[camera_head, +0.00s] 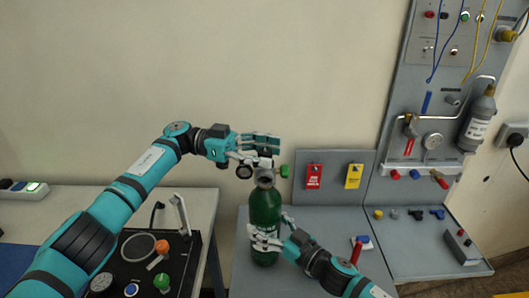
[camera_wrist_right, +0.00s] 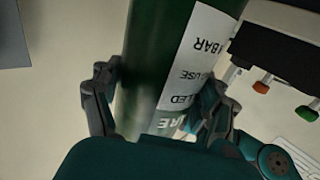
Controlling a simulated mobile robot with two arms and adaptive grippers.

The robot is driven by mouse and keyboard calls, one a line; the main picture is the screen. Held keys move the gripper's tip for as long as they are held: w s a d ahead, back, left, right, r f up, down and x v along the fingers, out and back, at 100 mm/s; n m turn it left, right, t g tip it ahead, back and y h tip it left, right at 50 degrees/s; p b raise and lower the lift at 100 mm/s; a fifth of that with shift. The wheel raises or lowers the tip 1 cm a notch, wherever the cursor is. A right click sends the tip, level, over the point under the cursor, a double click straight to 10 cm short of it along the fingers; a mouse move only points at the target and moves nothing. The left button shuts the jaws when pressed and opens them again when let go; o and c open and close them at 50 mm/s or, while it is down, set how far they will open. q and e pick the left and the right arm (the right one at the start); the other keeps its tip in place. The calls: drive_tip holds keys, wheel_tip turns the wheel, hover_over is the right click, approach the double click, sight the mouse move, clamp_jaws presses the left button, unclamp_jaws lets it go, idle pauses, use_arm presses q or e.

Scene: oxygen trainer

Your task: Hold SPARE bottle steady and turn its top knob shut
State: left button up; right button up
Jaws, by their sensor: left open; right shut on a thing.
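The green SPARE bottle (camera_head: 265,218) stands upright on the grey bench in the head view. Its body and white label (camera_wrist_right: 187,75) fill the middle of the right wrist view. My right gripper (camera_head: 268,238) is shut around the lower part of the bottle, with a finger on each side in the wrist view (camera_wrist_right: 160,105). My left gripper (camera_head: 262,152) is open at the bottle's top, just above the grey neck (camera_head: 265,178). The top knob is mostly hidden by the left fingers, so I cannot tell whether they touch it.
A red-handled item (camera_head: 357,250) lies right of my right gripper. A black control box (camera_head: 150,262) stands at left. A grey cylinder (camera_head: 478,120) is mounted at right.

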drive_tip(key=shift+d, duration=0.1)
use_arm(q)
drive_tip(key=v, duration=0.7)
drive_tip(key=shift+a, duration=0.25)
drive_tip(key=shift+w, duration=0.15)
use_arm(e)
drive_tip(key=o, duration=1.7)
